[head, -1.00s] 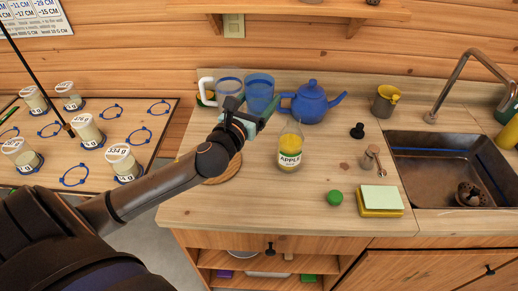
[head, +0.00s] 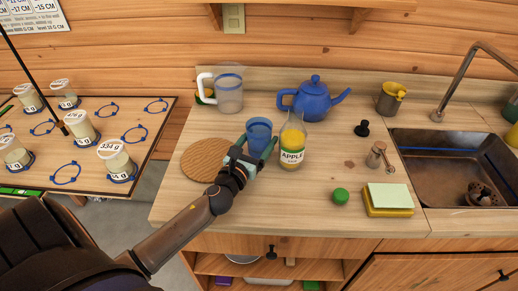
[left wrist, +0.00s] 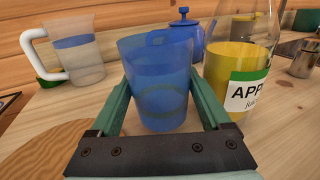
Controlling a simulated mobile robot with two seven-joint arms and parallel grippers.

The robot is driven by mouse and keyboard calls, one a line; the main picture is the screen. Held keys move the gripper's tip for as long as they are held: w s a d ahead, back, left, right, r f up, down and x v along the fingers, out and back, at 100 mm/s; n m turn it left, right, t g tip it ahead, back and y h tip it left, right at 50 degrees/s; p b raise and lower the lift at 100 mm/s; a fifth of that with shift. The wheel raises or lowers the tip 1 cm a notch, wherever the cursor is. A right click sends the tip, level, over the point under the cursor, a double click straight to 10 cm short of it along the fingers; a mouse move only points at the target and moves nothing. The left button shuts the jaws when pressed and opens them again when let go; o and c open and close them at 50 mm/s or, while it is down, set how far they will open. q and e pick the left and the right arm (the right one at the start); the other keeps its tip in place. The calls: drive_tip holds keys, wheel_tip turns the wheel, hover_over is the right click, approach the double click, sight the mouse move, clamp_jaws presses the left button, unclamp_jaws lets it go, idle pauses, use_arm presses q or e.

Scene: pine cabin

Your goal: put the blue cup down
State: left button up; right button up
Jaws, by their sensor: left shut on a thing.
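The blue cup (head: 259,136) is translucent and upright, low at the counter between the round wooden board and the apple juice bottle. In the left wrist view the cup (left wrist: 158,85) stands between the two green fingers. My left gripper (head: 260,147) is shut on the cup, one finger on each side. Whether the cup's base touches the counter is hard to tell, as the gripper hides it. My right gripper is not in view.
The apple juice bottle (head: 292,146) stands close to the cup's right. A round wooden board (head: 203,158) lies to the left. A clear pitcher (head: 230,97) and blue teapot (head: 314,100) stand behind. The front counter (head: 270,205) is clear.

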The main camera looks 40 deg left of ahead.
use_arm(q)
drive_tip(key=shift+f, duration=1.05)
drive_tip(key=shift+b, duration=0.3)
drive_tip(key=shift+f, duration=0.25)
drive_tip(key=o, duration=1.3)
drive_tip(key=shift+r, duration=0.1)
